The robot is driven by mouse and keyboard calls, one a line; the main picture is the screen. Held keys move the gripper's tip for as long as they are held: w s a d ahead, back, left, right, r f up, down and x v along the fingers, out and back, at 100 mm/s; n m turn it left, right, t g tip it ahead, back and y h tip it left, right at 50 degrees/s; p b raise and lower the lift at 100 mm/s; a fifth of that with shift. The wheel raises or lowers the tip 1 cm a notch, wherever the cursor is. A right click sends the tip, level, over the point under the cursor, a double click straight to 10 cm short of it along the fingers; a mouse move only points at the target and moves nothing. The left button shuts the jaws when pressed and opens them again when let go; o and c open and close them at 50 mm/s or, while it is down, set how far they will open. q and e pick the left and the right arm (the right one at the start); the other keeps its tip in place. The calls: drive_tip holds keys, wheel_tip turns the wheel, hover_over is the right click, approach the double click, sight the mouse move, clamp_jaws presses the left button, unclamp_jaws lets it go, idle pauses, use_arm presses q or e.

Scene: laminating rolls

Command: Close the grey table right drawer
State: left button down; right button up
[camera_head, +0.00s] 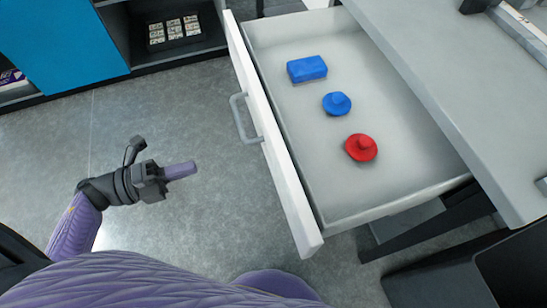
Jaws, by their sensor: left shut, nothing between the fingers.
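The drawer (277,140) of the grey table (440,60) is pulled out, with its grey interior exposed. Its white front panel faces left and carries a grey loop handle (240,118). Inside lie a blue block (307,69), a round blue knobbed piece (337,104) and a round red knobbed piece (361,148). My left gripper (190,168) is shut and empty over the floor, left of the drawer front and apart from the handle. My right gripper is out of view.
A dark shelf with a tray of small items (173,33) and a blue cabinet panel (65,42) stand at the upper left. Grey floor (190,105) is clear between them and the drawer. A black object (450,270) sits at the lower right.

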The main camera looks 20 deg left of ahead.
use_arm(q)
approach(266, 145)
drive_tip(key=b+x, duration=0.2)
drive_tip(key=x, duration=0.4)
drive_tip(key=shift+w+d+r, duration=0.1)
drive_tip(key=shift+d, duration=0.3)
drive_tip(key=shift+w+d, duration=0.15)
drive_tip(key=shift+d, duration=0.05)
drive_tip(key=shift+d+r, duration=0.1)
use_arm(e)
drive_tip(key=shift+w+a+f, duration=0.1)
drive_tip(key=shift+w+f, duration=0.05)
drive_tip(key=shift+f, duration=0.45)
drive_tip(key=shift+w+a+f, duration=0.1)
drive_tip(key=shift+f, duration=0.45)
